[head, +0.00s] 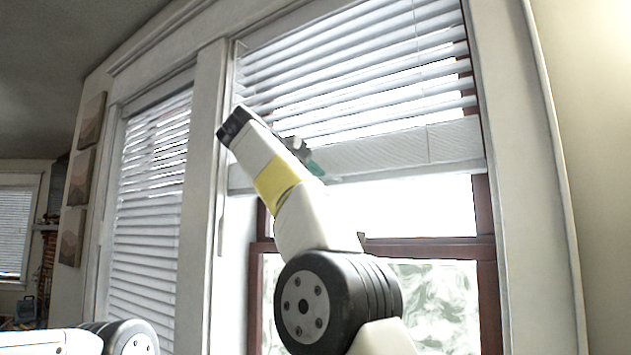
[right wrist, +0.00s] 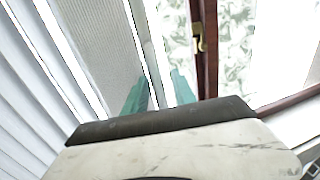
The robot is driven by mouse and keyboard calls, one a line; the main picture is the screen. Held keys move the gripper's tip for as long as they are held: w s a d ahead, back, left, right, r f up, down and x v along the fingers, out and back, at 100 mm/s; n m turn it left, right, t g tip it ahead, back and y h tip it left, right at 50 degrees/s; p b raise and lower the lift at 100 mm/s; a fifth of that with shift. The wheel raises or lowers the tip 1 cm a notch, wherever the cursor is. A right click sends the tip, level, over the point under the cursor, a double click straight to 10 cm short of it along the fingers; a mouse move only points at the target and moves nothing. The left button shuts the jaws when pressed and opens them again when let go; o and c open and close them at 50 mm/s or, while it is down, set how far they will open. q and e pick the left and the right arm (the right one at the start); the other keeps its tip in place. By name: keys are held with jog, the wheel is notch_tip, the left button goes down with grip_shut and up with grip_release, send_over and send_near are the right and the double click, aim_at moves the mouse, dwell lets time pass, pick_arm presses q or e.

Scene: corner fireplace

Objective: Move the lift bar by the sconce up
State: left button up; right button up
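The lift bar (head: 400,150) is the wide pale bottom rail of the raised blind on the right window. In the right wrist view the bar's ribbed face (right wrist: 100,45) runs along the left side. My right gripper (head: 312,165) is at the left part of the bar, near its lower edge, partly hidden by my arm. In the right wrist view its teal fingers (right wrist: 159,88) stand apart, with a pale strip seen between them; contact cannot be told. My left gripper is out of view. No sconce shows.
A second blind (head: 150,200) hangs lower on the left window. White trim (head: 205,150) stands between the windows. The red-brown sash (head: 420,248) with a brass latch (right wrist: 199,37) lies below and behind the bar. A bright glow lights the right wall (head: 600,60).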

jog(key=shift+d, duration=0.1)
jog(key=v, duration=0.8)
jog(key=shift+w, duration=0.1)
